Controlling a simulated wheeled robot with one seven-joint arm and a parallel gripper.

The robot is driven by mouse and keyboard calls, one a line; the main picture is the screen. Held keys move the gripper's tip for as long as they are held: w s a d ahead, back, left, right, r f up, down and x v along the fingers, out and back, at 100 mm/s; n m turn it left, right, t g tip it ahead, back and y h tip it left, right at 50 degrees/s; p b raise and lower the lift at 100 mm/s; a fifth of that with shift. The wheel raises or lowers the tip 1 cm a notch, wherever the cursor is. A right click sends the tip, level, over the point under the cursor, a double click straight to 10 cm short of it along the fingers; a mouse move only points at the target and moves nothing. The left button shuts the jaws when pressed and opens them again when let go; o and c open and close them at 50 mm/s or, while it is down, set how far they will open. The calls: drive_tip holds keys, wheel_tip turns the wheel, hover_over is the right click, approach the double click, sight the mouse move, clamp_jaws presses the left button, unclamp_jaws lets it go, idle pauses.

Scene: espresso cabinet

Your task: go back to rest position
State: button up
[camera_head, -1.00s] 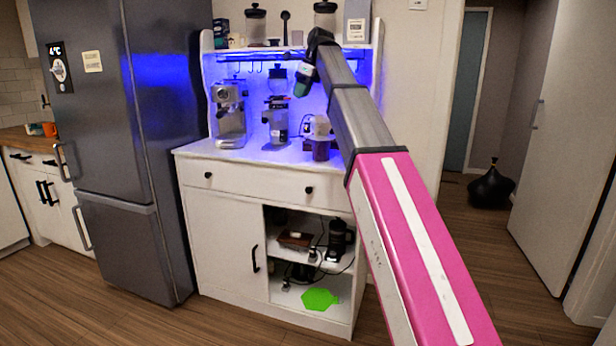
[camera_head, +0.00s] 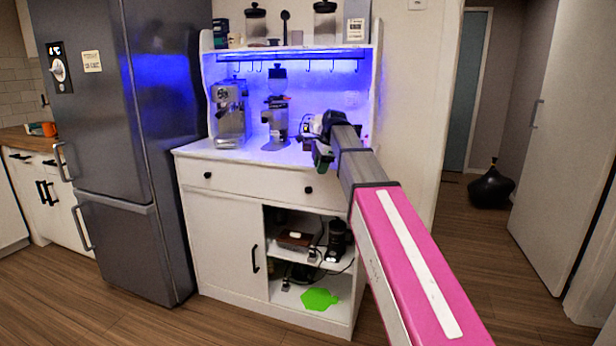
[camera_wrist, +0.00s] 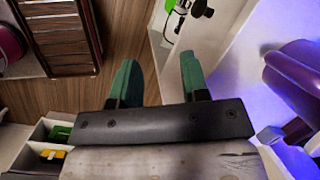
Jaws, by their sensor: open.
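My gripper (camera_head: 322,155) is in front of the right part of the espresso cabinet's counter (camera_head: 190,149), at about counter height. In the wrist view its two green fingers (camera_wrist: 158,76) are spread apart with nothing between them. Wood floor and a white cabinet panel show beyond the fingers. My arm reaches in from the lower right of the head view and covers part of the counter's right end.
An espresso machine (camera_head: 231,115) and a grinder (camera_head: 277,118) stand on the counter. A purple object (camera_wrist: 298,78) is close on the right in the wrist view. The cabinet's lower right shelves are open. Floor is clear at front left.

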drive_tip(key=s+d+f+n+h, duration=0.1)
drive_tip(key=s+d+f+n, duration=0.2)
drive_tip(key=f, duration=0.5)
drive_tip(key=s+d+f+n, duration=0.2)
drive_tip(key=s+f, duration=0.2)
drive_tip(key=f, duration=0.4)
drive_tip(key=s+d+f+n+h, duration=0.1)
drive_tip(key=s+d+f+n, duration=0.2)
drive_tip(key=f, duration=0.5)
drive_tip(key=s+d+f+n, duration=0.3)
drive_tip(key=s+f, duration=0.4)
drive_tip(key=s, duration=0.1)
drive_tip(key=s+d+f+n+g+h, duration=0.1)
drive_tip(key=s+d+f+n, duration=0.2)
drive_tip(key=s+f, duration=0.5)
drive_tip(key=shift+s+d+n, duration=0.2)
drive_tip(key=shift+s+n, duration=0.15)
drive_tip(key=shift+n, duration=0.35)
drive_tip(key=shift+f, duration=0.1)
